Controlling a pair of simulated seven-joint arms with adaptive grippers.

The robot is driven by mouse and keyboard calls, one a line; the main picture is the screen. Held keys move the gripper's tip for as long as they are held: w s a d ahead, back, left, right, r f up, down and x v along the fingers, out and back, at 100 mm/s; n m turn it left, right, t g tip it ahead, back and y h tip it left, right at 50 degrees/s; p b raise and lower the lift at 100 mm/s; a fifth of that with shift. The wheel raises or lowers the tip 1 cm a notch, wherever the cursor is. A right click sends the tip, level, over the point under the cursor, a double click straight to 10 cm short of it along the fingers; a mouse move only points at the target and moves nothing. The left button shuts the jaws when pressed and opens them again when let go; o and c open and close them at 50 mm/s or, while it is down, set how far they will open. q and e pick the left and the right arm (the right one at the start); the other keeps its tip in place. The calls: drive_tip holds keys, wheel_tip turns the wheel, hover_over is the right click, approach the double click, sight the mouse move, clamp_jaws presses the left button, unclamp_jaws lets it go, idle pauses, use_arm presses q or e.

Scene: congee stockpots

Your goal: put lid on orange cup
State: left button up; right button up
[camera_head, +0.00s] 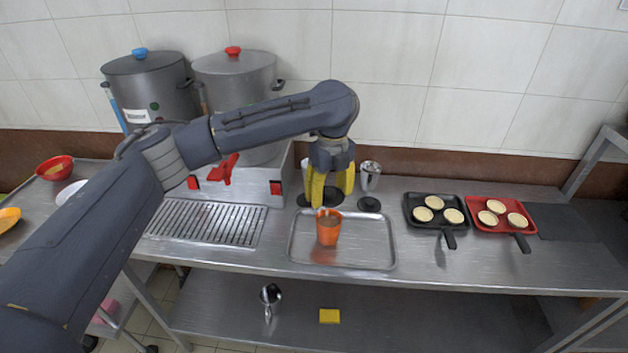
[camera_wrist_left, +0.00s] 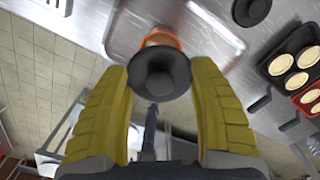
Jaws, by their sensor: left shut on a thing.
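The orange cup (camera_head: 328,232) stands upright on the metal tray (camera_head: 379,263), its top facing up with brownish contents. My left gripper (camera_head: 332,197) is just above and behind the cup, fingers pointing down. In the left wrist view a round dark lid (camera_wrist_left: 160,75) with a knob sits between the yellow fingertips, and the gripper is shut on it. The lid hides much of the cup (camera_wrist_left: 163,38) there; only part of its orange rim shows. In the head view the cup's top is uncovered. Another dark lid (camera_head: 369,203) lies on the counter behind the tray.
A metal cup (camera_head: 370,175) stands behind the tray. A black pan (camera_head: 435,212) and a red pan (camera_head: 497,215) with pale round pieces lie to the right. Two stockpots stand at the back left; a drain grate (camera_head: 207,222) is left of the tray.

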use_arm(q)
drive_tip(key=shift+s+n, duration=0.1)
drive_tip(key=shift+n, duration=0.5)
drive_tip(key=shift+d+f, duration=0.1)
drive_tip(key=shift+f, duration=3.05)
use_arm(e)
drive_tip(key=shift+s+a, duration=0.1)
drive_tip(key=shift+s, duration=0.45)
use_arm(q)
drive_tip(key=shift+f, duration=0.15)
drive_tip(key=o, duration=0.8)
drive_tip(key=shift+o, duration=0.4)
drive_tip(key=shift+o, duration=1)
